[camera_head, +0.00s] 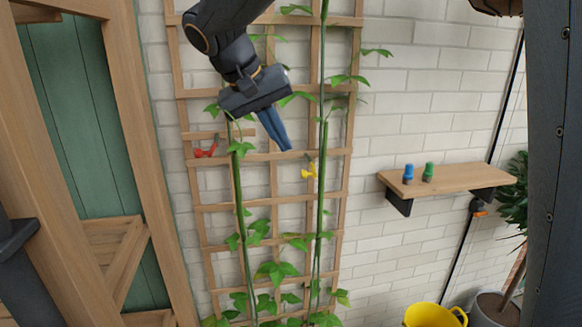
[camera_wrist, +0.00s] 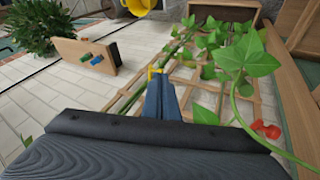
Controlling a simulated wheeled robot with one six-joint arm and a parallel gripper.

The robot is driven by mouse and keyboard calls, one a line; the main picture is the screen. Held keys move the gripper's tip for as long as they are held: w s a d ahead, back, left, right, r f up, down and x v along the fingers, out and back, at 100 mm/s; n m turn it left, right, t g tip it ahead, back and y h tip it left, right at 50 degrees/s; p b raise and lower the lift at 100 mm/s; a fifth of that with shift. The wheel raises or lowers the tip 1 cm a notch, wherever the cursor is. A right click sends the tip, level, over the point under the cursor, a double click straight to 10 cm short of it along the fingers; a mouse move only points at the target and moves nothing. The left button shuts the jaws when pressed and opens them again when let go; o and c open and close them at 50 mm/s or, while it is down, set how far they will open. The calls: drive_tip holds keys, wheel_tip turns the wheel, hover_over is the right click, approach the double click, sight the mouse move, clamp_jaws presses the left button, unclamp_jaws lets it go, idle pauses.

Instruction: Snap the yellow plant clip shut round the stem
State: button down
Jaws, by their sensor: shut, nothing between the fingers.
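The yellow plant clip (camera_head: 309,171) sits at the right-hand green stem (camera_head: 322,150) on the wooden trellis. It is too small to tell whether it is open or closed round the stem. My gripper (camera_head: 286,148) is shut and empty, its blue fingers pointing down and to the right, above and left of the clip. In the wrist view the fingertips (camera_wrist: 161,76) lie just in front of the yellow clip (camera_wrist: 156,71) and partly hide it. The picture does not settle whether they touch.
A red clip (camera_head: 206,151) is near the left stem (camera_head: 240,195). Leafy vines climb the trellis (camera_head: 263,208) against a brick wall. A wooden shelf (camera_head: 450,178) at right holds blue and green objects. A yellow bucket (camera_head: 432,315) stands lower right.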

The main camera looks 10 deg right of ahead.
drive_tip(key=shift+m+t+h, duration=0.4)
drive_tip(key=shift+m+h, duration=0.1)
drive_tip(key=shift+w+a+f+b, duration=0.25)
drive_tip(key=shift+w+f+b, duration=0.35)
drive_tip(key=shift+b, duration=0.6)
drive_tip(key=shift+w+a+f+b, duration=0.35)
drive_tip(key=shift+w+b, duration=0.4)
drive_tip(key=shift+b, duration=0.45)
drive_tip(key=shift+w+a+f+b, duration=0.2)
drive_tip(key=shift+w+f+b, duration=0.45)
drive_tip(key=shift+b, duration=0.55)
drive_tip(key=shift+r, duration=0.1)
drive_tip(key=p+x, duration=0.2)
drive_tip(key=x, duration=0.8)
drive_tip(key=shift+p, duration=0.35)
